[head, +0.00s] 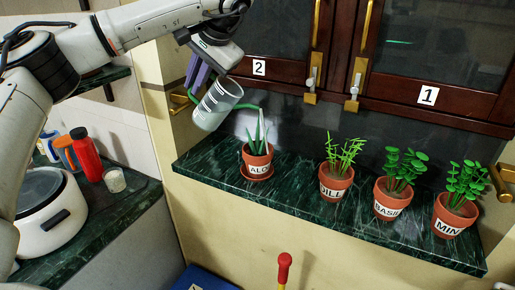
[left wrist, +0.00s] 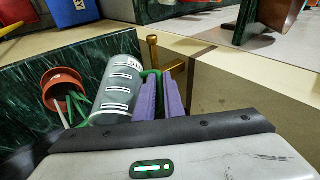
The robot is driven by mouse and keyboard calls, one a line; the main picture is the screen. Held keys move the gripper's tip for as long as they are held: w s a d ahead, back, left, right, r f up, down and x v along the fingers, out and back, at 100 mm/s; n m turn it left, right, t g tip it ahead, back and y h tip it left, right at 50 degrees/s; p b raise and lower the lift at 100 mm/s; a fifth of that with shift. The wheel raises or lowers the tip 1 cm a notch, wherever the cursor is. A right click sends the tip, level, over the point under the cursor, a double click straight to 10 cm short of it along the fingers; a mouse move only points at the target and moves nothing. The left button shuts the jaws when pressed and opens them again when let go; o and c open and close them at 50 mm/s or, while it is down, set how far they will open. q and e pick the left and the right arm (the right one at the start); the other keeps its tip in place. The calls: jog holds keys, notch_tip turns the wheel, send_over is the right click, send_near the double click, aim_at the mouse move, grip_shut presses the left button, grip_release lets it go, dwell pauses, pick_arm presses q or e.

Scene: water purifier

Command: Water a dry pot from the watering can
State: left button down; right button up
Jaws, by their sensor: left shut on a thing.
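My left gripper (head: 198,78) is shut on the watering can (head: 216,106), a grey cylinder with marks on its side and a green spout. The can is tilted and held above the left end of the green marble shelf (head: 300,207). Its spout reaches right, towards the aloe pot (head: 257,163). The dill pot (head: 336,185), basil pot (head: 390,201) and mint pot (head: 454,217) stand upright to the right. In the left wrist view the can (left wrist: 116,88) lies against the purple fingers (left wrist: 162,97), beside the aloe pot (left wrist: 61,86). My right gripper is out of view.
Dark wooden cabinets labelled 2 (head: 259,67) and 1 (head: 428,95) hang behind the shelf. A white cooker (head: 48,212), a red bottle (head: 86,153) and a small cup (head: 115,180) stand on the left counter. A red-topped handle (head: 284,268) rises at the bottom.

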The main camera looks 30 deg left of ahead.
pick_arm(q)
jog(key=shift+d, duration=0.15)
jog(key=shift+f, duration=0.1)
jog(key=shift+f, duration=0.1)
jog(key=shift+w+f, duration=0.1)
dwell(0.3)
jog(key=shift+f, duration=0.2)
